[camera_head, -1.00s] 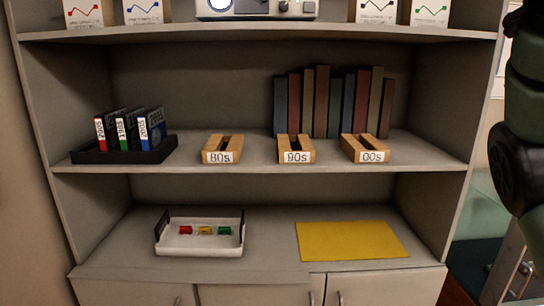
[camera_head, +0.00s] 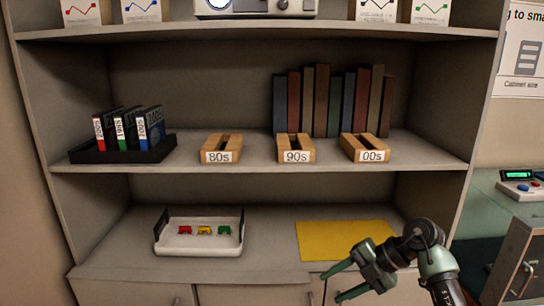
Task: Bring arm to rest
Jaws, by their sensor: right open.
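My right gripper (camera_head: 336,284) is at the lower right of the head view, in front of the cabinet doors and below the yellow mat (camera_head: 340,241). Its two green fingers point left and are spread apart, with nothing between them. My right arm comes in from the lower right corner, bent at a dark joint, and covers the mat's front right part. My left gripper is not in view.
The middle shelf holds a black tray (camera_head: 88,156) of labelled cases and wooden stands marked 80s (camera_head: 219,157), 90s (camera_head: 296,157) and 00s (camera_head: 374,156), with books (camera_head: 321,100) behind. A white tray (camera_head: 170,246) with small coloured pieces is on the lower shelf. A device (camera_head: 520,188) stands right.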

